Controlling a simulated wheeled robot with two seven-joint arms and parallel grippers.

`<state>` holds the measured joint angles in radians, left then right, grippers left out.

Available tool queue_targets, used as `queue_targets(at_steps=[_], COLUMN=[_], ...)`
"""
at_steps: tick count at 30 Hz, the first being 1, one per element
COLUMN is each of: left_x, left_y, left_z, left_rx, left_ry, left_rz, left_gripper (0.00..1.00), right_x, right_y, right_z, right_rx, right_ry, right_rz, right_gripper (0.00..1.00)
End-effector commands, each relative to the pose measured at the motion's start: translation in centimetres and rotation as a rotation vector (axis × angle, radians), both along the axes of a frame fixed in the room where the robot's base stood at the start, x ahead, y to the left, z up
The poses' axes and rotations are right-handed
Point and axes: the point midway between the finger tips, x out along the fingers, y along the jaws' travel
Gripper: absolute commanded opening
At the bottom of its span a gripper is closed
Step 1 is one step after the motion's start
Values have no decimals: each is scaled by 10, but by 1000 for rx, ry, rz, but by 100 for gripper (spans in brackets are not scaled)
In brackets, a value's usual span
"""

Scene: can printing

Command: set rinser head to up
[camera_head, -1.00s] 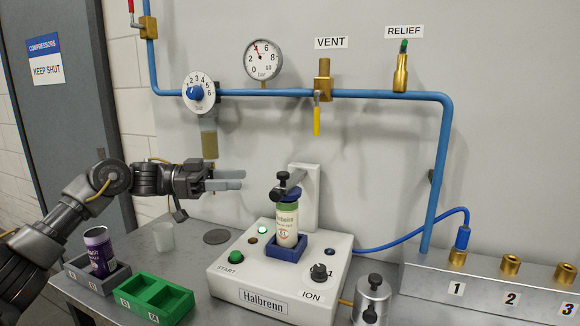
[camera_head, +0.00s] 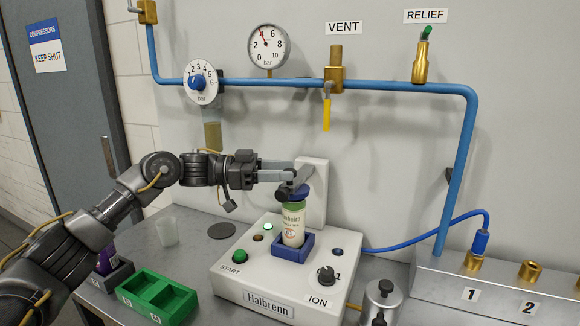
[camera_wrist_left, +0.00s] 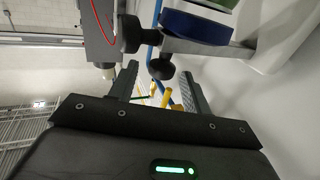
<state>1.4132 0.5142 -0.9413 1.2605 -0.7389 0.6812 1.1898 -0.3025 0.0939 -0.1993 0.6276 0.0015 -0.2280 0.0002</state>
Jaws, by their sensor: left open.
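The rinser head (camera_head: 302,174) is a dark arm with a round black knob on the white Halbrenn machine. It sits low, just over the blue top of a green-and-cream can (camera_head: 293,224) standing in a blue holder (camera_head: 306,243). My left gripper (camera_head: 288,170) is open, with its fingers level at the rinser head and overlapping it in the head view. In the left wrist view the black knob (camera_wrist_left: 160,69) shows between the open fingers (camera_wrist_left: 160,85), near their tips. I cannot tell whether they touch it. My right gripper is not in view.
The machine base (camera_head: 235,268) has a green START button and an ION knob. A white post (camera_head: 315,200) stands behind the can. At the left are a green tray (camera_head: 150,300), a clear cup (camera_head: 167,232) and a dark disc (camera_head: 221,231). Blue piping runs along the wall above.

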Motion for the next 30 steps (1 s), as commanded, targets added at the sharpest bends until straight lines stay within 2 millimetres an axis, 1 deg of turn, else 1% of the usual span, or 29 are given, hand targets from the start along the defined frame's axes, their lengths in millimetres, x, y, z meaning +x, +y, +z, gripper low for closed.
queue_targets(at_steps=[1,3,6,10,15,16,24,27,30], left_x=[0,1,2,2,2,2,2,2,2], left_y=[-6,-13,-19,-21,-21,-21,-21,-21,-20], left_z=[1,1,0,0,-1,-1,0,0,0], left_rx=[0,1,1,0,0,0,0,0,0], left_ry=[1,2,2,1,1,1,1,1,1], left_rz=[-1,-1,0,2,2,2,2,2,2], left_gripper=[48,48,48,48,48,47,12,0,0], right_x=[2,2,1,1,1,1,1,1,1], right_y=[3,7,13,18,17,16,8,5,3], right_z=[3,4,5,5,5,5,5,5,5], right_rx=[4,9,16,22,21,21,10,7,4], right_ry=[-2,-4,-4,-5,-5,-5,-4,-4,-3], right_rz=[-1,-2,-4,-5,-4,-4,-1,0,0], right_gripper=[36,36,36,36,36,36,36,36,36])
